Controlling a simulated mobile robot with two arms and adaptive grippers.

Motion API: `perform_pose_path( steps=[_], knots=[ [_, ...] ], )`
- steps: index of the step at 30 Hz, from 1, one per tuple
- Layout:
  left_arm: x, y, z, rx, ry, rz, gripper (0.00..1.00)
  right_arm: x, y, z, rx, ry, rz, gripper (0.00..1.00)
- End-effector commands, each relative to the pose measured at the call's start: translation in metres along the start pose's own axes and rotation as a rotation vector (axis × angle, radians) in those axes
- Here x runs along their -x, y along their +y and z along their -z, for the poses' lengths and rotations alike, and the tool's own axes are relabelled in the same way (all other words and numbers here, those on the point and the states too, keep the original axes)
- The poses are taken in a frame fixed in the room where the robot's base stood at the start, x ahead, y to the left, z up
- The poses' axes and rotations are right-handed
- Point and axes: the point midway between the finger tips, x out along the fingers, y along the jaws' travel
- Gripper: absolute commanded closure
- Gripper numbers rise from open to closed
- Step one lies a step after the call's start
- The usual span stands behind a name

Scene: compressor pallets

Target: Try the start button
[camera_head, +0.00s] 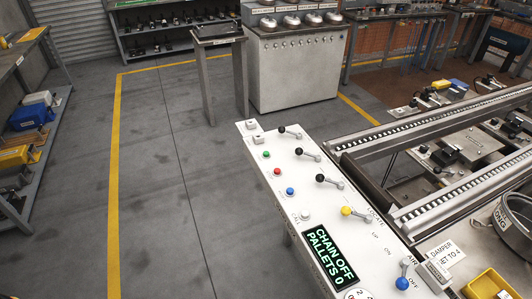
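A white control panel (310,220) runs from the centre toward the bottom right. A green button (266,154) sits near its far left edge, with a red button (277,171) and a blue button (290,191) in line nearer to me. A white button (305,215) follows them. I cannot read a label that marks any of them as start. A dark display (330,259) shows "CHAIN OFF PALLETS 0" in green letters. Neither of my grippers is in view.
Black-knobbed levers (309,154), a yellow-knobbed lever (356,212) and a blue-knobbed lever (403,282) stand along the panel's right side. A chain conveyor (440,130) lies to the right. A yellow bin (490,284) is at bottom right. Open floor (170,200) lies left.

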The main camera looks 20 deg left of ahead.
Motion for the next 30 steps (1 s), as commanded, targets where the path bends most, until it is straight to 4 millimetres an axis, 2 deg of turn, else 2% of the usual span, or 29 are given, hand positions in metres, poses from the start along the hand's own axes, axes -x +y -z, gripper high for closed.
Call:
perform_pose_path(
  steps=[1,7,30],
  knots=[
    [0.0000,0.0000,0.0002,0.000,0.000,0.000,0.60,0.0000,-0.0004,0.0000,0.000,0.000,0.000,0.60],
    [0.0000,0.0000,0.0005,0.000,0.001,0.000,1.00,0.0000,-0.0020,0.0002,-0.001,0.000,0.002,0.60],
    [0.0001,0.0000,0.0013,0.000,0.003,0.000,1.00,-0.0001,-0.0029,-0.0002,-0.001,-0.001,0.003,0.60]
  ],
)
